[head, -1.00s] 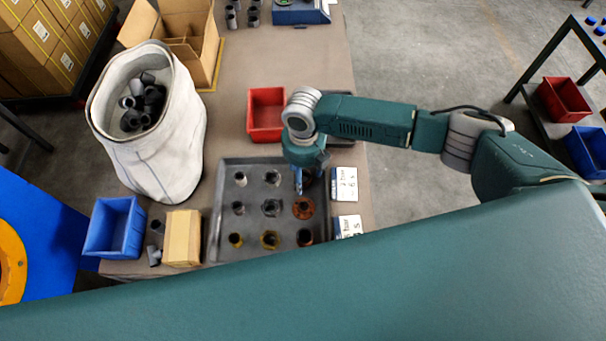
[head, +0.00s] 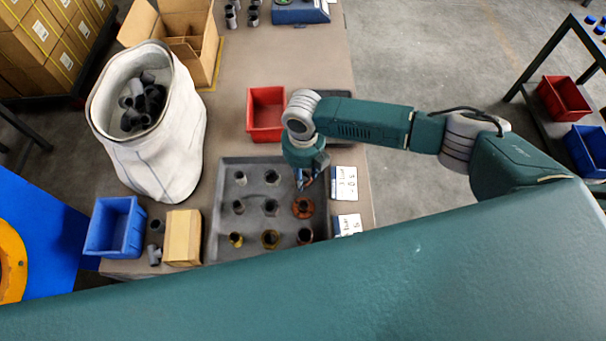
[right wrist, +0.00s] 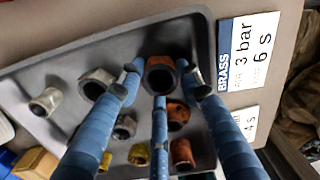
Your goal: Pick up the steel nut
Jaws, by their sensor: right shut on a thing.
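In the head view my right gripper (head: 305,182) is low over the far right part of the grey tray (head: 228,168) and hides the nut. I cannot tell whether the nut is clear of the tray floor. My left gripper is not in view.
A red bin (head: 266,110) stands behind the tray.

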